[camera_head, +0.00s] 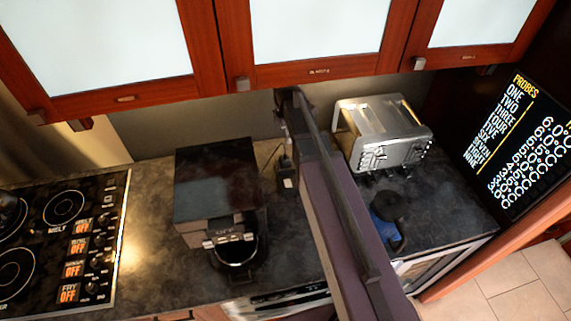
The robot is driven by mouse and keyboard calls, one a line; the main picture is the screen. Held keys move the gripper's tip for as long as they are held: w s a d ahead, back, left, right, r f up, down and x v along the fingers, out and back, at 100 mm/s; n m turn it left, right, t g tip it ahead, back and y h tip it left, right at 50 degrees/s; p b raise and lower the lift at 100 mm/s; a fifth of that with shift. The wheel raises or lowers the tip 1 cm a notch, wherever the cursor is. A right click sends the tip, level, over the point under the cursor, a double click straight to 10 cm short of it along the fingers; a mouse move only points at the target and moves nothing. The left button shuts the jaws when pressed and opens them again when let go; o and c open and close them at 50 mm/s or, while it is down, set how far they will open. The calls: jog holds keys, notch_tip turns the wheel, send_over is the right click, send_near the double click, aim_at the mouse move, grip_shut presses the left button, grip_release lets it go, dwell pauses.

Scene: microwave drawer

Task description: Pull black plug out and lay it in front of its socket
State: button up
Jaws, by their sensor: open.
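My dark arm runs from the bottom right up to the back wall. My gripper (288,104) seems to be at its far end, a small dark shape close to the wall under the cabinets. It is open, but its fingers are hard to make out. A small black object (287,180) sits on the counter just left of my arm, with a thin dark cord rising behind it. I cannot tell whether it is the black plug. I cannot make out the socket clearly; my arm covers part of the wall there.
A black coffee machine (217,190) stands left of my arm. A silver toaster (382,130) and a blue and black object (387,218) are right of it. A black stove (65,245) is at the left. Wooden cabinets (315,72) hang low above the counter.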

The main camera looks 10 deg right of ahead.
aim_at(285, 158)
jog(key=shift+f+b, duration=4.25)
jog(key=shift+f, duration=0.05)
jog(key=shift+f, duration=0.1)
jog(key=shift+w+a+f+b, duration=0.1)
jog(key=shift+f+b, duration=2.4)
jog(key=shift+b, duration=0.1)
jog(key=c, duration=1.3)
jog(key=shift+r, duration=0.2)
notch_tip(285, 158, up, 4)
jog(key=p, duration=0.4)
jog(key=shift+f, duration=0.15)
jog(key=s+d, duration=0.1)
jog(key=s, duration=0.4)
jog(key=s+d, duration=0.1)
jog(key=s, duration=0.4)
jog(key=s+d+r+p, duration=0.1)
jog(key=s+d, duration=0.1)
jog(key=s, duration=0.3)
jog(key=shift+s, duration=0.25)
